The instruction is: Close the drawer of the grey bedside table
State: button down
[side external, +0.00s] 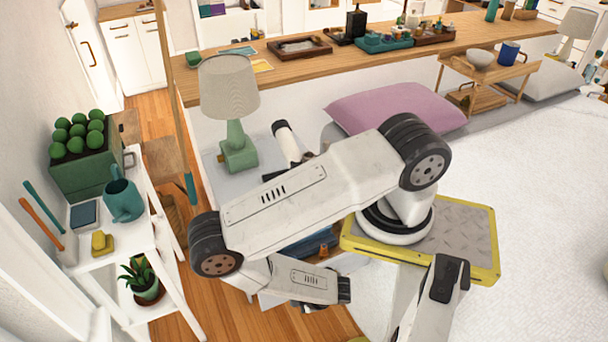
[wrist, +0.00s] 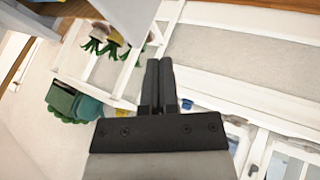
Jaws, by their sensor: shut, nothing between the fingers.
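The grey bedside table (side external: 217,176) stands left of centre in the side view, with a green lamp on its top. My arm crosses in front of it and hides most of its front. Below my upper arm link, dark blue contents (side external: 312,246) and a small orange item show in what looks like the pulled-out drawer; how far it is out cannot be told. In the wrist view my gripper (wrist: 161,68) is shut and empty, its two dark fingers together. In the side view the fingertips cannot be made out. A grey-blue surface at the wrist view's top left may be the bedside table.
A white shelf (side external: 150,235) with a planter, watering can and potted plant stands at the left. Wooden floor (side external: 215,312) lies between shelf and bedside table. The bed with a pink pillow (side external: 393,107) is behind my base. Potted plants (wrist: 103,37) show in the wrist view.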

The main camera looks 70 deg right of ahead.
jog(key=w+d+f, duration=0.3)
jog(key=w+f, duration=0.1)
jog(key=w, duration=0.2)
dwell(0.8)
jog(key=shift+w+d+f, duration=0.1)
jog(key=shift+w+d, duration=0.05)
jog(key=shift+d, duration=0.1)
dwell(0.5)
jog(key=w+d, duration=1.5)
jog(key=shift+w+d, duration=0.3)
jog(key=shift+s+a, duration=0.1)
dwell(0.5)
jog(key=s+a+r, duration=0.1)
jog(key=s+r, duration=0.1)
jog(key=s+a+r, duration=0.1)
jog(key=s+r, duration=0.1)
jog(key=s+a+r, duration=0.1)
jog(key=s+r, duration=0.1)
jog(key=s, duration=0.1)
jog(key=shift+v, duration=1.3)
